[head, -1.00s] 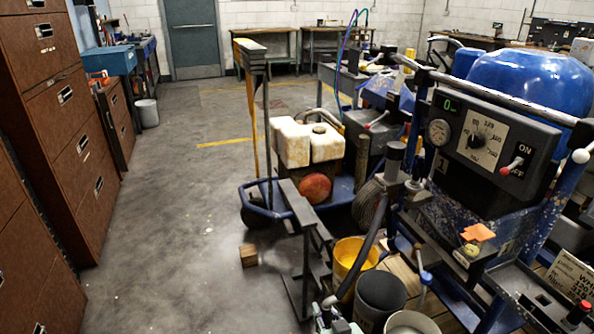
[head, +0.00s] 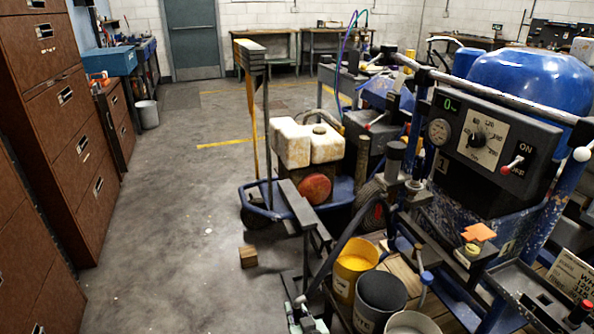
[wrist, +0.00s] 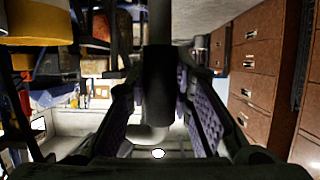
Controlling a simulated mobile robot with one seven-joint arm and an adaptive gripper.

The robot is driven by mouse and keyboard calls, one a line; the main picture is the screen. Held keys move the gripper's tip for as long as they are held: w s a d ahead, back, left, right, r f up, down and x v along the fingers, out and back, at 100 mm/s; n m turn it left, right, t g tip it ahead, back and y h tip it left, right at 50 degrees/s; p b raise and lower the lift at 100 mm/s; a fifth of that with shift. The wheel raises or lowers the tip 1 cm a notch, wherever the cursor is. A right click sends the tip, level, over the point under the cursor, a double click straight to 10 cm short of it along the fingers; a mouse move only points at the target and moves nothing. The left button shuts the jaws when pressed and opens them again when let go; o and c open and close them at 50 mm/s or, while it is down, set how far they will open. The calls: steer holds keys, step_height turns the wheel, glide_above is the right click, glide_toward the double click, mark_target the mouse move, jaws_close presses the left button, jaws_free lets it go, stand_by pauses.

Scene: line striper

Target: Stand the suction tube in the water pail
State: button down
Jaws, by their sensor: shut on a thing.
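The suction tube (head: 338,247) is a dark hose that bends down from the striper to my gripper (head: 300,308) at the bottom of the head view. In the wrist view the dark tube (wrist: 158,85) runs between the purple-padded fingers of my gripper (wrist: 160,110), which is shut on it. A pale grey bent end shows below it. Three pails stand right of my gripper: one with yellow contents (head: 352,268), a dark grey one (head: 378,305) and a pale one (head: 412,328), cut off by the frame. I cannot read their labels, so I cannot tell which is the water pail.
The striper's control box (head: 490,145) and rails rise behind and right of the pails. A dark metal stand (head: 290,192) is close behind my gripper. A small wooden block (head: 248,257) lies on the floor. Open floor extends left to the brown cabinets (head: 90,150).

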mark_target(297, 300)
step_height(297, 300, up, 8)
steer(key=p, duration=0.6)
steer(key=shift+r+p, duration=0.2)
steer(key=shift+p, duration=0.1)
step_height(297, 300, up, 13)
steer(key=shift+r+p, duration=0.2)
steer(key=shift+p, duration=0.1)
step_height(297, 300, down, 33)
steer(key=w+m+h+b, duration=0.2)
steer(key=m+h+b, duration=0.15)
steer(key=b, duration=0.35)
step_height(297, 300, up, 32)
steer(key=p, duration=0.7)
steer(key=shift+w+t, duration=0.15)
steer(key=shift+t, duration=0.15)
steer(key=shift+f+h, duration=0.15)
steer(key=shift+h, duration=0.1)
